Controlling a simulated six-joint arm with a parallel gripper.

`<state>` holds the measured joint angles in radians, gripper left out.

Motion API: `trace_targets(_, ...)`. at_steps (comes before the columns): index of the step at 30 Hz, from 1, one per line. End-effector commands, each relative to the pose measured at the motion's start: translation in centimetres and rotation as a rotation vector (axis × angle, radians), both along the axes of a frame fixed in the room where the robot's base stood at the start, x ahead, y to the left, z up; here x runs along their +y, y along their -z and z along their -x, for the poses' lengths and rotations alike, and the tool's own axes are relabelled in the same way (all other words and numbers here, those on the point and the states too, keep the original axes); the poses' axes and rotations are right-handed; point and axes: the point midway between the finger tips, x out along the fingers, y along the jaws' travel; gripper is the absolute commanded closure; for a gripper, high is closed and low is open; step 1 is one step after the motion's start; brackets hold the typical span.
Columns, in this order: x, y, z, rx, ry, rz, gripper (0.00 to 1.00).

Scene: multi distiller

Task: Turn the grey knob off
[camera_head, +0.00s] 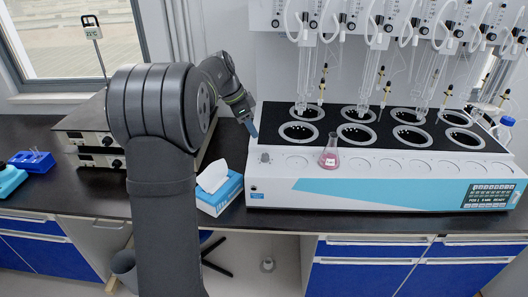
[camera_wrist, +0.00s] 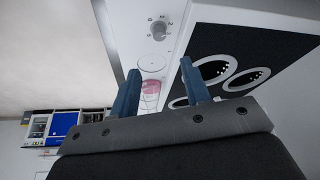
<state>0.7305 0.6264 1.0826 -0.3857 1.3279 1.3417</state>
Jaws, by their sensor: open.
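The grey knob (camera_head: 265,157) is on the left end of the white front ledge of the multi distiller (camera_head: 300,187). It also shows in the wrist view as a round grey knob (camera_wrist: 160,29) at the top, with small dial marks around it that are too small to read surely. My gripper (camera_head: 253,130) is above and slightly left of the knob, apart from it, with blue fingers pointing down. In the wrist view the two blue fingers of my gripper (camera_wrist: 160,68) stand apart with nothing held between them.
A flask with pink liquid (camera_head: 330,155) stands on the ledge right of the knob. A tissue box (camera_head: 222,195) stands left of the distiller. Glassware (camera_head: 305,75) hangs over the several ringed wells behind. A stacked grey device (camera_head: 88,130) is at the left.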

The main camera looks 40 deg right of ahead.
Motion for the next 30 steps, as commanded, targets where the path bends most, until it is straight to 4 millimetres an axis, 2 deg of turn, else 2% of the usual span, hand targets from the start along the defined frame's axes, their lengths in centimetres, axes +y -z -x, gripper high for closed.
trace_targets(1,-0.4,1.2,0.3,0.003,0.001,-0.003,0.57)
trace_targets(9,-2.4,6.6,1.2,0.002,0.0,-0.003,0.57)
trace_targets(15,-3.6,9.5,1.7,0.002,0.0,-0.001,0.57)
trace_targets(21,-4.1,10.8,1.9,0.0,-0.001,0.0,0.57)
trace_targets(30,-4.1,11.0,1.9,0.0,-0.001,0.0,0.59)
